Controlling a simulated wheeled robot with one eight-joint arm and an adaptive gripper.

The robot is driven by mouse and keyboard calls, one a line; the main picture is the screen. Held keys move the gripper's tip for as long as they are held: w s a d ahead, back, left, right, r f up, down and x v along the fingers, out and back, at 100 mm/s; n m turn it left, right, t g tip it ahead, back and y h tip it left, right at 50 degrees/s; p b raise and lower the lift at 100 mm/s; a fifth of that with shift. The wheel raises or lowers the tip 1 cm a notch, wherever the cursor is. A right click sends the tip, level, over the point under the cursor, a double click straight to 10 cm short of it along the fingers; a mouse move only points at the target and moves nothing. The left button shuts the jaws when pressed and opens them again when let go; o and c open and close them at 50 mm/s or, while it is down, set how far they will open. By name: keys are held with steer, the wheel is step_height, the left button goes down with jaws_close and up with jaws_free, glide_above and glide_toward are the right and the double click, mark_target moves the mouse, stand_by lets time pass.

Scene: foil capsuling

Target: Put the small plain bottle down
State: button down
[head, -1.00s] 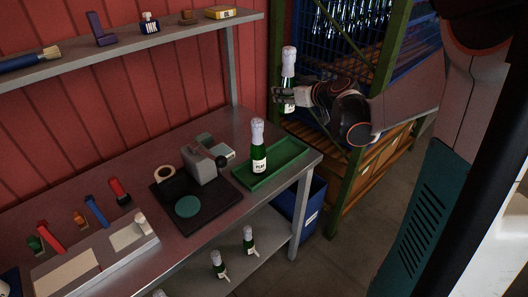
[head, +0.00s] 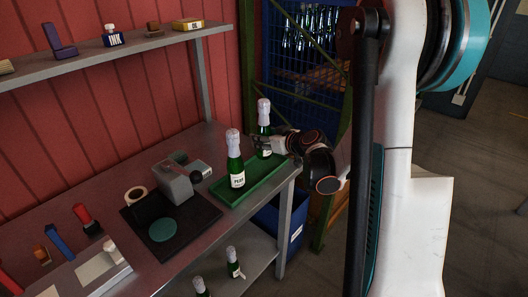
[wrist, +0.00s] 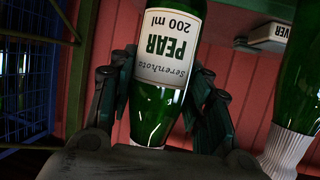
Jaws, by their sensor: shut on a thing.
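My gripper (head: 272,146) is shut on a small green bottle (head: 264,113) with a white foil top, over the back right part of the green tray (head: 275,178). In the wrist view the held bottle (wrist: 165,75) shows a label reading PEAR 200 ml, with the dark fingers on both sides of it. Its base is hidden, so I cannot tell whether it touches the tray. A second green bottle (head: 235,160) with a white foil top stands upright in the tray, to the left of the held one. Part of it shows at the right of the wrist view (wrist: 300,85).
Bottles (head: 233,262) stand on the lower shelf. A blue bin (head: 292,225) is below the table's right end. A blue wire cage (head: 300,80) stands behind.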

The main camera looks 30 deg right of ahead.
steer(key=shift+f+b, duration=0.75)
steer(key=shift+f, duration=1.35)
steer(key=shift+f, duration=0.2)
steer(key=c, duration=0.8)
jaws_free()
steer(key=shift+c, duration=0.2)
steer(key=shift+r, duration=0.1)
steer(key=shift+r, duration=0.2)
steer(key=p+v, duration=0.2)
steer(key=v, duration=1)
steer(key=shift+p, duration=0.35)
